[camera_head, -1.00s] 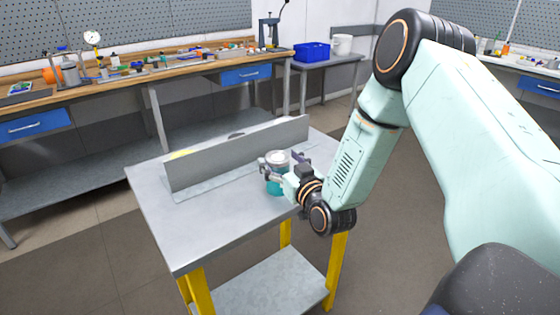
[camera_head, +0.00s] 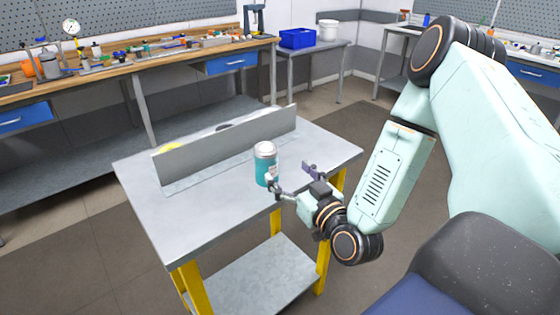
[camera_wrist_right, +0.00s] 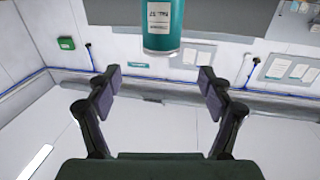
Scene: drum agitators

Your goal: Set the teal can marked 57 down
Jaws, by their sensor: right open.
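The teal can (camera_head: 265,169) with a pale lid stands upright on the grey table (camera_head: 207,222), in front of the upright grey panel (camera_head: 230,146). My right gripper (camera_head: 292,178) is open and empty, to the right of the can. One finger is close to the can's lower right side in the head view; I cannot tell whether it touches. In the right wrist view the can (camera_wrist_right: 163,28) shows upside down at the top, beyond the two spread fingertips (camera_wrist_right: 160,82). Its label is too small to read surely. My left gripper is not in view.
A yellow thing (camera_head: 170,148) and a dark thing (camera_head: 224,127) show partly behind the panel. The table's front left is bare. A workbench (camera_head: 130,62) with tools, a blue bin (camera_head: 297,38) and a white bucket (camera_head: 327,30) stand at the back.

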